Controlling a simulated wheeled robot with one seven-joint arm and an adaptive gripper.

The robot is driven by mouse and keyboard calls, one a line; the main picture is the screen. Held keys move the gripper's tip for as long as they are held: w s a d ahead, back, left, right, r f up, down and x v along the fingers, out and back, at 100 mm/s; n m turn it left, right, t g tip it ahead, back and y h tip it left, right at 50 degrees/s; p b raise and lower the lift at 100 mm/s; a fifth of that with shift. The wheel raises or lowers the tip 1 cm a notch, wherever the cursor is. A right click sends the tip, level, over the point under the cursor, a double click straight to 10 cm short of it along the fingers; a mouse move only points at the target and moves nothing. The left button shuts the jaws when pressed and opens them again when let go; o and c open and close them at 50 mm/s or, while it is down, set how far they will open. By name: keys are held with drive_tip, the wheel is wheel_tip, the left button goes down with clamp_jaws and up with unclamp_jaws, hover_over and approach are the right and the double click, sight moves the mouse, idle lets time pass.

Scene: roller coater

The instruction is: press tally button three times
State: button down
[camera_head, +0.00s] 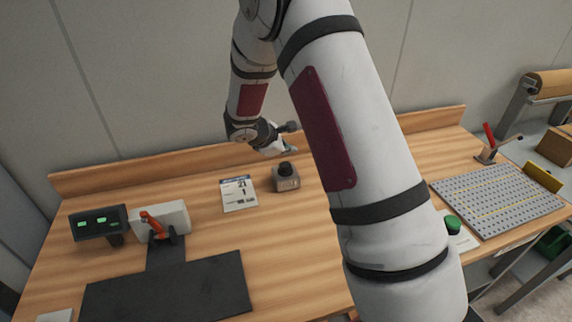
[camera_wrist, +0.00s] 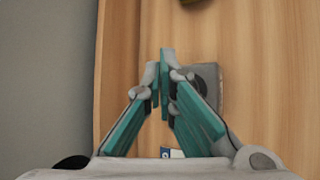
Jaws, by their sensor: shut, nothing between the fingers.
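The tally button is a dark round knob on a small grey box (camera_head: 286,182), standing on the wooden bench right of a printed card. In the wrist view the box (camera_wrist: 211,82) shows just right of the fingertips, partly covered by them. My gripper (camera_head: 292,150) is above and behind the box in the head view, apart from the knob as far as I can tell. In the wrist view my gripper (camera_wrist: 164,62) has its teal fingers together at the tips, with nothing between them.
The printed card (camera_head: 238,194) lies left of the box. Further left are a dark display (camera_head: 98,222) and a white device (camera_head: 160,222) with a red lever. A perforated plate (camera_head: 497,201) and a green button (camera_head: 452,224) are at right. The back rail (camera_head: 120,175) borders the bench.

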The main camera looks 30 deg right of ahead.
drive_tip(key=shift+r+p, duration=0.3)
drive_tip(key=shift+r, duration=1.15)
idle(0.9)
